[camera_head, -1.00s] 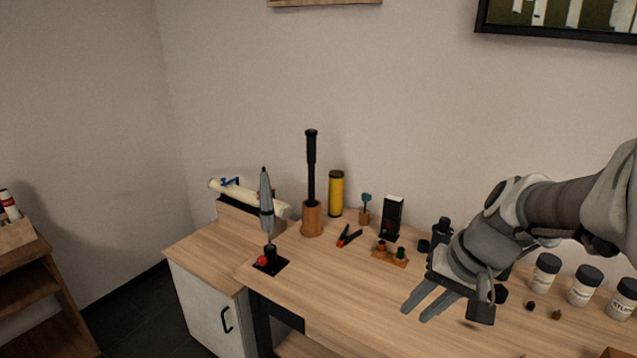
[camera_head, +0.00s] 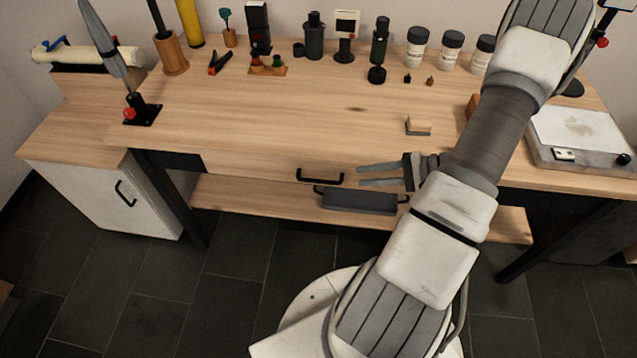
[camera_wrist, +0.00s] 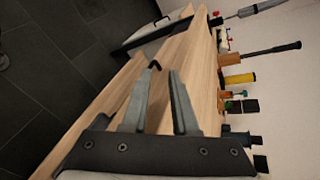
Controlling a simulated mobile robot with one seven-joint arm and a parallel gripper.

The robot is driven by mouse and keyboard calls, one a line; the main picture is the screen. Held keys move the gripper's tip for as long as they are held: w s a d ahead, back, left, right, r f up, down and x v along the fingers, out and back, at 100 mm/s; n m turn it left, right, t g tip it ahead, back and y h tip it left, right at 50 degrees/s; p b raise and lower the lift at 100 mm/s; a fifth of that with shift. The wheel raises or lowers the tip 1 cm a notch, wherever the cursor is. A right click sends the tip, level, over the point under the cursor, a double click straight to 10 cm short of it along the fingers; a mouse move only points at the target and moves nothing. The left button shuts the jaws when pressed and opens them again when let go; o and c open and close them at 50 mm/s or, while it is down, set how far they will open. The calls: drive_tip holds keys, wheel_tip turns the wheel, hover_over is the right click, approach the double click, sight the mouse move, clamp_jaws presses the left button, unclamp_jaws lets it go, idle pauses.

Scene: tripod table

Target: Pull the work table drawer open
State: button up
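The work table (camera_head: 300,110) has a light wood top. Its drawer (camera_head: 250,168) sits under the front edge, its front looking flush with the table. A black bar handle (camera_head: 320,178) is on the drawer front. My gripper (camera_head: 359,175) is open and empty in front of the table, just right of the handle in the head view, with its fingers pointing left. In the wrist view, the dark handle (camera_wrist: 153,65) shows just beyond my gripper's tips (camera_wrist: 160,73), nearer the left finger. No contact with the handle is visible.
A dark grey box (camera_head: 358,201) with side handles is on the lower shelf below the drawer. A white cabinet (camera_head: 90,190) stands at the left. Bottles, jars and tools line the table's back. A small wood-topped block (camera_head: 418,126) lies near the front.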

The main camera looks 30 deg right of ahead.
sight(324, 183)
wheel_tip(324, 183, down, 8)
drive_tip(key=s+d+r+m+t+h+b, duration=0.1)
drive_tip(key=s+d+m+t+h, duration=0.1)
drive_tip(key=s+d+m+t, duration=0.15)
drive_tip(key=shift+t, duration=0.25)
drive_tip(key=b+x, duration=0.1)
drive_tip(key=x, duration=1.7)
drive_tip(key=shift+w+a, duration=0.15)
drive_tip(key=shift+a, duration=0.25)
clamp_jaws()
